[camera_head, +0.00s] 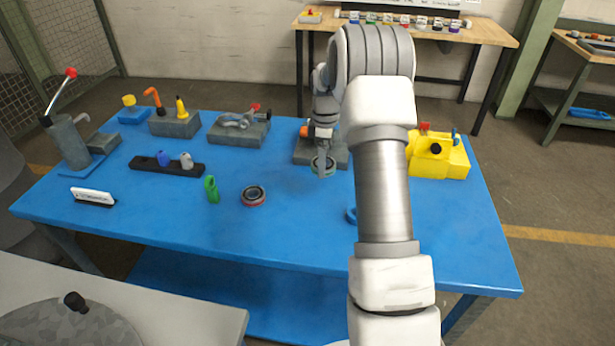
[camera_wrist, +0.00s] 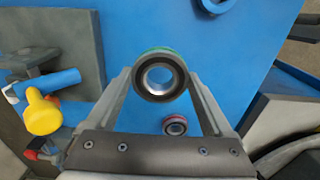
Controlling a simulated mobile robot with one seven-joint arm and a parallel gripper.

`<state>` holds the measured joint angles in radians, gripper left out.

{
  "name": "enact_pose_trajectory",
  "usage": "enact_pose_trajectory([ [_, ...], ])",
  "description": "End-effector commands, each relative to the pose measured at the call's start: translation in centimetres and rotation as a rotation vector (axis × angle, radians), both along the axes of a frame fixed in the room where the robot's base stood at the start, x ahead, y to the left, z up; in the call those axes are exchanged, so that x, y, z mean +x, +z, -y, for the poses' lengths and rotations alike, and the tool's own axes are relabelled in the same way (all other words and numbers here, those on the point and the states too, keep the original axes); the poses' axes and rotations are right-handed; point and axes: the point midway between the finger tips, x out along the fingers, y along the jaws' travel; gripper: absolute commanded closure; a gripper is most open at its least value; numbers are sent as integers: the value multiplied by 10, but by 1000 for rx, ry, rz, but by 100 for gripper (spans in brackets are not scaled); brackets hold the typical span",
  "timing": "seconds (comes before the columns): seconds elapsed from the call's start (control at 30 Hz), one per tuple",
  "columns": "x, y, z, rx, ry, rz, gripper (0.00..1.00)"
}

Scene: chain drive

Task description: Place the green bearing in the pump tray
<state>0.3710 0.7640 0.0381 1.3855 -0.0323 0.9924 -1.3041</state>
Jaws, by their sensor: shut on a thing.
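My gripper (camera_head: 322,168) hangs above the middle of the blue table. It is shut on the green bearing (camera_head: 318,162), a ring with a green outer band and dark face. In the wrist view the green bearing (camera_wrist: 160,75) sits between the two fingertips (camera_wrist: 158,82), its open bore facing the camera. I cannot tell for sure which thing is the pump tray. A grey pump-like cylinder (camera_head: 68,142) with a red-knobbed lever stands on a blue base at the table's left end.
A red-banded bearing (camera_head: 254,196) and a green upright part (camera_head: 212,190) lie on the table (camera_head: 290,225). A black rack (camera_head: 168,167) and grey fixtures (camera_head: 238,133) stand at the left and back. A yellow fixture (camera_head: 440,160) is at right.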

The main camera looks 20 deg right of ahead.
Motion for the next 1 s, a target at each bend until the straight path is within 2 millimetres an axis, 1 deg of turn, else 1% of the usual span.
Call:
enact_pose_trajectory([
  [0.03, 2, 5, 8, -1, -3, 3, 95],
  [0.2, 4, 15, 24, 0, -1, 1, 95],
  [0.33, 5, 18, 29, 0, -1, 1, 95],
  [0.47, 5, 19, 28, 0, -6, 1, 95],
  [0.57, 5, 20, 19, 1, -34, 1, 95],
  [0.67, 3, 20, 2, 1, -91, 0, 95],
  [0.87, -5, 20, -44, 0, -270, 2, 95],
  [1.0, -15, 20, -77, 1, -400, 1, 95],
])
